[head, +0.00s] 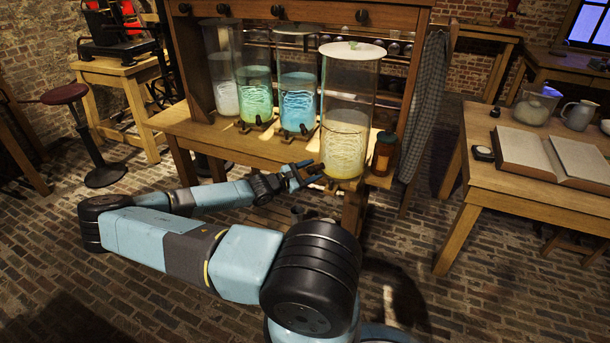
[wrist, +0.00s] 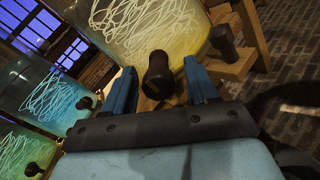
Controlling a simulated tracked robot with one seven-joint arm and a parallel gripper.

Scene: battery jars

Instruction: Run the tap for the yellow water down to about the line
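The jar of yellow water (head: 346,140) is the tall glass cylinder with a white lid at the right end of the wooden bench. Pale squiggly coils show in it, and its water reaches about the lower half. I cannot make out a marked line. My gripper (head: 304,176) is at the jar's lower front left; its two blue fingers are apart. In the wrist view, a dark tap knob (wrist: 158,75) shows between the fingers (wrist: 161,85), with gaps on both sides. I cannot tell how deep it sits between them. The yellow jar (wrist: 150,28) rises behind it.
Blue (head: 297,90), green (head: 254,85) and whitish (head: 225,90) jars stand left of the yellow one. An amber container (head: 384,153) stands beside the yellow jar. A table with an open book (head: 525,148) is at right.

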